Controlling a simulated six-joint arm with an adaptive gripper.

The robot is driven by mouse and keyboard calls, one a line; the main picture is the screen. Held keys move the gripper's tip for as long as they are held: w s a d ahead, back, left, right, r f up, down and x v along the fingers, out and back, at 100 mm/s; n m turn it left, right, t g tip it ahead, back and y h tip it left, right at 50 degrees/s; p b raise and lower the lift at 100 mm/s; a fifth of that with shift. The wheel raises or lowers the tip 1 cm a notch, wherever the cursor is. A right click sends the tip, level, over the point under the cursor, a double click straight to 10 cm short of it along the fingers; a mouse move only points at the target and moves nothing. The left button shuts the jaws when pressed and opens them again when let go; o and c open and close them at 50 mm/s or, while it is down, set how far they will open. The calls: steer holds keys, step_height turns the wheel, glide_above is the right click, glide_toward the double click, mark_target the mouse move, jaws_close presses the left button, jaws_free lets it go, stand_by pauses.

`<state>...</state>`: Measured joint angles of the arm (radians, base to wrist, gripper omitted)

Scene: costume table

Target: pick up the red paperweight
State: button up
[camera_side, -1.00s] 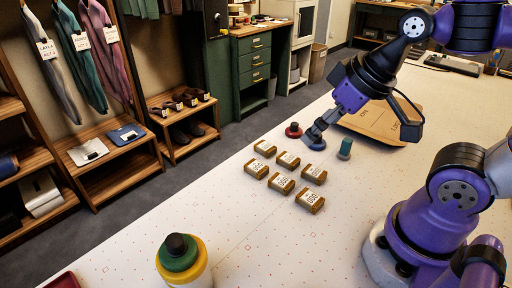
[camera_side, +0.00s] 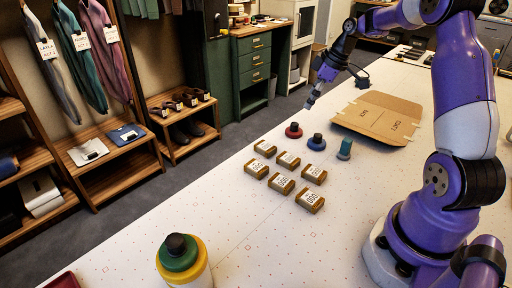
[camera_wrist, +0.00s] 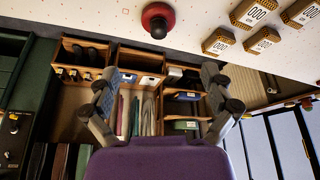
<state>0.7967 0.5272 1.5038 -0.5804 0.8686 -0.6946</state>
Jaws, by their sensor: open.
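The red paperweight (camera_side: 293,131) is a low red disc with a dark knob, standing on the white table beyond the blue one. It also shows at the top of the wrist view (camera_wrist: 158,19), upside down. My gripper (camera_side: 310,103) is raised above the table, up and slightly right of the red paperweight in the side view, apart from it. In the wrist view my gripper's two fingers (camera_wrist: 166,103) are spread wide with nothing between them. A blue paperweight (camera_side: 316,142) stands just right of the red one.
Several brown blocks with number labels (camera_side: 288,160) lie left and in front of the paperweights. A teal upright piece (camera_side: 345,148) stands to the right. A flat cardboard sheet (camera_side: 378,117) lies behind it. A green and yellow bottle (camera_side: 183,262) stands at the near edge.

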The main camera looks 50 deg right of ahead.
mark_target(295, 124)
steer(key=x, duration=1)
steer(key=shift+d+f, duration=0.1)
steer(key=shift+f, duration=0.1)
steer(key=c, duration=1.5)
